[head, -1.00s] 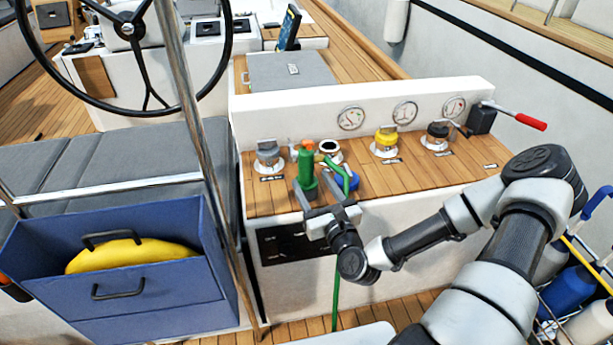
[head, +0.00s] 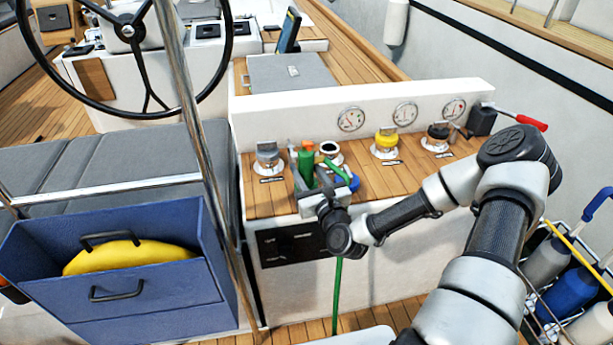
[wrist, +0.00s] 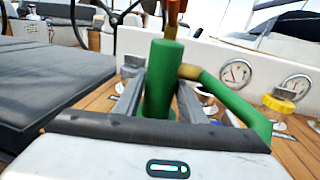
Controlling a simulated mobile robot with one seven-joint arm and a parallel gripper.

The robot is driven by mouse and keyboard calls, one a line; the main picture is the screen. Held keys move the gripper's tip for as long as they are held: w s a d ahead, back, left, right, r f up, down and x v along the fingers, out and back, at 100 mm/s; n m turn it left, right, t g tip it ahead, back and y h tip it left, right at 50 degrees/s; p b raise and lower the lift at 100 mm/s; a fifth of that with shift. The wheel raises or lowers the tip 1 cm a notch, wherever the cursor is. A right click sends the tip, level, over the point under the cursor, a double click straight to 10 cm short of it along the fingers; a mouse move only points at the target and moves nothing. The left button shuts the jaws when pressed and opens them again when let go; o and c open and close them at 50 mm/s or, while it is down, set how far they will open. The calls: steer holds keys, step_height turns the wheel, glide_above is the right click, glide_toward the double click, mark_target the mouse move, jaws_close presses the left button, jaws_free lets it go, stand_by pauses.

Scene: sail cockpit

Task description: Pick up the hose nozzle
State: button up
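The hose nozzle (head: 306,164) is a green upright cylinder with an orange top, standing at the front of the wooden console top. In the wrist view the nozzle (wrist: 163,80) fills the middle, with a brass-coloured fitting and a green hose (wrist: 232,98) leading off to the right. My gripper (head: 309,178) is at the nozzle, with one finger on each side of it. In the wrist view my gripper's fingers (wrist: 160,97) flank the green body and look open around it. The nozzle's lower end is hidden behind my gripper.
A grey-capped fitting (head: 267,157), a yellow-capped fitting (head: 386,143) and a black one (head: 437,136) stand on the console. A blue object (head: 345,181) lies just right of the nozzle. A steel pole (head: 197,130) rises left of the console. The green hose (head: 337,285) hangs down its front.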

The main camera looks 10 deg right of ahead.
jaws_close()
step_height(320, 180, up, 11)
steer(key=p, duration=0.3)
steer(key=shift+r+p, duration=1.05)
steer(key=shift+p, duration=0.05)
